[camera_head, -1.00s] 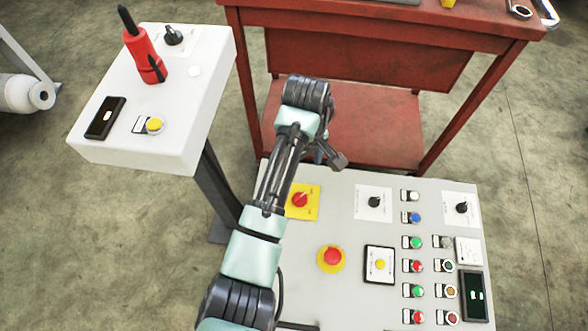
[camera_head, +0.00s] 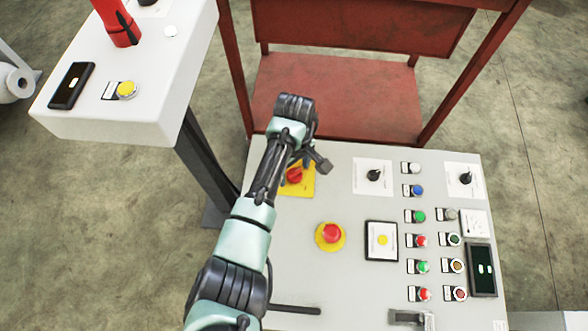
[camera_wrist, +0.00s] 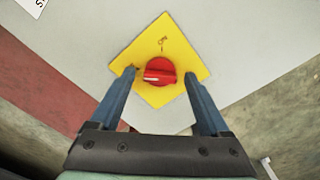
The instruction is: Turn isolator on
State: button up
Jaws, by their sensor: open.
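The isolator is a red rotary knob (camera_head: 294,175) on a yellow square plate (camera_head: 306,187) at the upper left of the grey control panel (camera_head: 290,230). In the wrist view the red knob (camera_wrist: 159,71) sits at the middle of its yellow plate (camera_wrist: 186,62), with a small mark above it. My gripper (camera_wrist: 162,84) is open, its two blue fingers on either side of the knob and apart from it. In the head view my gripper (camera_head: 309,163) is over the plate and partly hides it. Its height above the knob is hard to tell.
A red emergency button (camera_head: 332,233) on a yellow disc lies below the isolator. Black selector knobs (camera_head: 374,175) and several coloured buttons fill the panel's right side. A white pedestal box (camera_head: 140,95) stands at left, and a red table (camera_head: 340,95) behind.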

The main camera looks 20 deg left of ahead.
jog(key=shift+c, duration=0.2)
grip_shut()
jog(key=shift+m+p, duration=0.3)
jog(key=shift+p, duration=0.15)
jog(key=m+p, duration=0.2)
jog(key=shift+r+m, duration=0.15)
jog(key=shift+m, duration=0.25)
jog(key=m+p, duration=0.2)
jog(key=m, duration=0.3)
jog(key=m+p, duration=0.1)
jog(key=m, duration=0.4)
jog(key=shift+d, duration=0.1)
jog(key=m, duration=0.4)
jog(key=shift+p, duration=0.4)
jog(key=shift+m, duration=0.4)
